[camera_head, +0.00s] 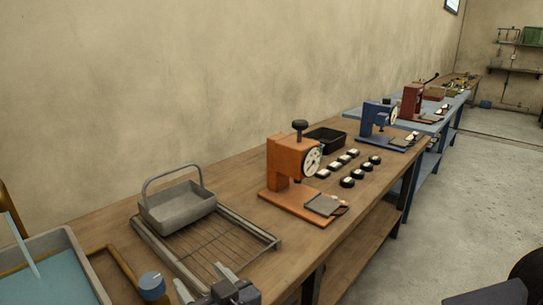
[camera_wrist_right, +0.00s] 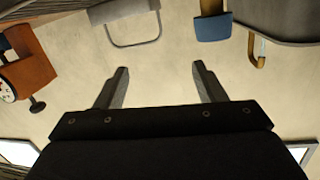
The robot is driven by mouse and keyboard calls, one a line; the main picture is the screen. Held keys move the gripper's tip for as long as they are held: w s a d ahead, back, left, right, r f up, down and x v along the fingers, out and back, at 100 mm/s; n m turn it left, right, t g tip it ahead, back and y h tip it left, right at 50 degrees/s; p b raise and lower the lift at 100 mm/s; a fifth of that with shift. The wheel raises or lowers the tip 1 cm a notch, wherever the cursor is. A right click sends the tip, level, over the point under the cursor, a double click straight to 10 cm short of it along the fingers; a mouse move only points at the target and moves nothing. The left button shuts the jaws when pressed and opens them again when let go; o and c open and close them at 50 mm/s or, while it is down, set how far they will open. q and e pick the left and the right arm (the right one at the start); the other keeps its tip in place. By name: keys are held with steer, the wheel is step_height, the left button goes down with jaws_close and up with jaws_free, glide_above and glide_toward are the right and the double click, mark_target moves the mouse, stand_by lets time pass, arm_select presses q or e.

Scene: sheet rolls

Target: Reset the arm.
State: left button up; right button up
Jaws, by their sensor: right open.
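My right gripper (camera_head: 203,281) shows at the bottom edge of the head view, in front of the wire rack. Its two fingers are spread, with nothing between them. In the right wrist view the open fingers (camera_wrist_right: 160,68) stand apart with only the beige wall behind the gap. That view looks inverted, with bench things along its top. My left gripper is not in view.
An orange dial press (camera_head: 279,163) and several small dark round pieces lie beyond. A teal-filled tray (camera_head: 92,272) and a blue-capped item (camera_head: 151,281) are near the gripper.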

steer(key=s+d+f+m+g+h, duration=0.1)
steer(key=d+f+m+g+h, duration=0.2)
steer(key=d, duration=1.6)
steer(key=s+d+f+m+g+h, duration=0.2)
steer(key=s+d+f+m, duration=0.1)
steer(key=s+d, duration=0.4)
steer(key=s+d+f+m+g+h, duration=0.1)
steer(key=s+d+f+m+h, duration=0.15)
steer(key=s+d, duration=0.5)
step_height(320, 180, up, 13)
steer(key=g+p, duration=0.1)
steer(key=p, duration=1.2)
steer(key=shift+s+d+f+p, duration=0.15)
steer(key=shift+s+d+p, duration=0.05)
steer(key=shift+p, duration=0.1)
